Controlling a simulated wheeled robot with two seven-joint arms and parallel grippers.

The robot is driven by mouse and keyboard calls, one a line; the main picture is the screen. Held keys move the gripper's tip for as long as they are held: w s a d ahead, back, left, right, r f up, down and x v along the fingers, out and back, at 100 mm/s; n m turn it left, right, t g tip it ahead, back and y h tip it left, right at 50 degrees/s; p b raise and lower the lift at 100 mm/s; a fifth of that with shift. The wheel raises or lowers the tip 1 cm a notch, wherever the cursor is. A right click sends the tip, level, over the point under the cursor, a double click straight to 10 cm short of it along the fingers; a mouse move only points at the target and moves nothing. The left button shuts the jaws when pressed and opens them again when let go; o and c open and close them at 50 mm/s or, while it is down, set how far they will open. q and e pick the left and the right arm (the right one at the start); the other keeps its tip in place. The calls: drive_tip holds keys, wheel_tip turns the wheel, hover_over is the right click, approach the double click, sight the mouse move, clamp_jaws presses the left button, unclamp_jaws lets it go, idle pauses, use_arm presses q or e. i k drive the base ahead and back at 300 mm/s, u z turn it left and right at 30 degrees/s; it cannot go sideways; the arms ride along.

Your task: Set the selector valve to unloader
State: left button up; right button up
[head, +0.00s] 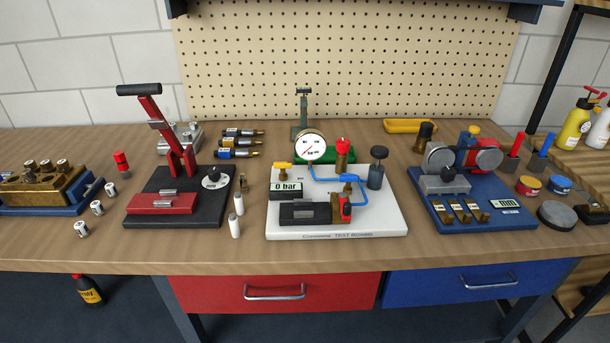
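A white test board (390,222) stands at the middle of the workbench, with a round pressure gauge (310,147) and a display (287,191) reading 0 bar. A yellow-handled valve (283,167), a red-topped brass fitting (342,152), a black-knobbed cylinder (377,168) and a small red part (345,207) sit on it. A black knob on a white dial (214,179) is on the black base of the red lever press to the left. Which of these is the selector valve, and its setting, I cannot tell; the small labels are unreadable. Neither of my grippers is in view.
The red lever press (160,203) stands left of the board, with two white cylinders (235,227) (239,204) between them. A blue machine (485,218) stands to the right. A brass block (45,187) is at far left. The bench's front strip is mostly clear.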

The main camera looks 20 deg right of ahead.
sight(281, 165)
drive_tip(key=k, duration=0.5)
drive_tip(key=u, duration=1.15)
drive_tip(key=i, duration=1.15)
drive_tip(key=z, duration=1.6)
drive_tip(key=i, duration=0.4)
drive_tip(key=z, duration=0.05)
